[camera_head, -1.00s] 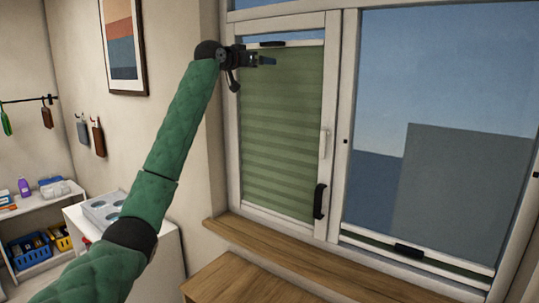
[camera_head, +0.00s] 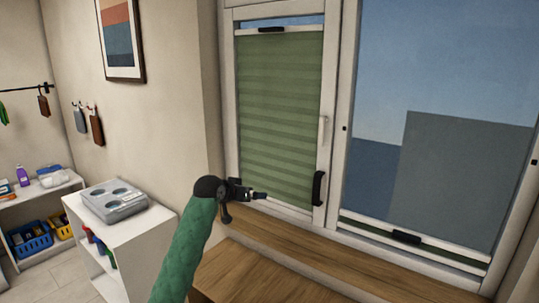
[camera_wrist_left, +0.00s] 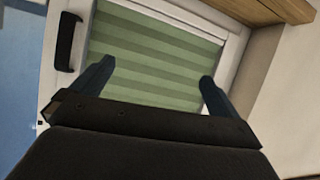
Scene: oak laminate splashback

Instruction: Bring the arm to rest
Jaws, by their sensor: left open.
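My left arm, in a green quilted sleeve, comes up from the bottom of the head view. Its black gripper (camera_head: 260,196) is in front of the lower left part of the window, near the bottom of the green pleated blind (camera_head: 280,110). In the left wrist view the two fingers of the gripper (camera_wrist_left: 155,85) are spread apart with nothing between them. The blind (camera_wrist_left: 150,60) shows behind them. My right gripper is in neither view.
A wooden sill (camera_head: 300,255) runs below the window. A black handle (camera_head: 319,188) sits on the left sash. A white cabinet (camera_head: 140,235) with a grey tray (camera_head: 112,202) stands at the left. Another shelf (camera_head: 40,215) holds baskets.

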